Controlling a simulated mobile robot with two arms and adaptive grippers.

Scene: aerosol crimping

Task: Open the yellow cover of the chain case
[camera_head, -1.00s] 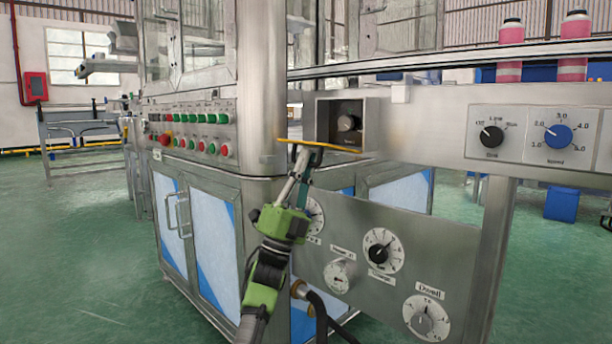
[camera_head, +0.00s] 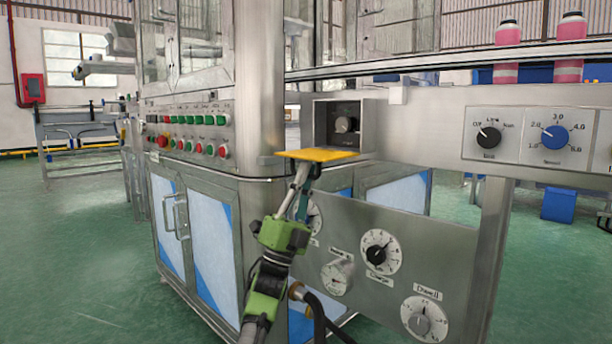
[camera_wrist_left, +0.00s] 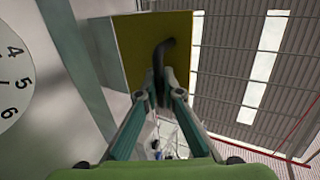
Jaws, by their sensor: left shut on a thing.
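The yellow cover (camera_head: 320,154) of the chain case (camera_head: 368,126) stands out from the front of the open grey box, its flat top face showing. Inside the box a black knob (camera_head: 346,124) is visible. My left gripper (camera_head: 301,172) is below the cover, reaching up from underneath. In the left wrist view the gripper (camera_wrist_left: 160,95) is shut on a dark curved handle (camera_wrist_left: 161,62) on the underside of the yellow cover (camera_wrist_left: 135,40). My right gripper is not in view.
A lower panel with several dials (camera_head: 380,252) is right of my left arm. A row of green and red buttons (camera_head: 195,119) is on the machine to the left. Selector knobs (camera_head: 489,138) are on the rail at right. A black hose (camera_head: 325,318) hangs near my arm.

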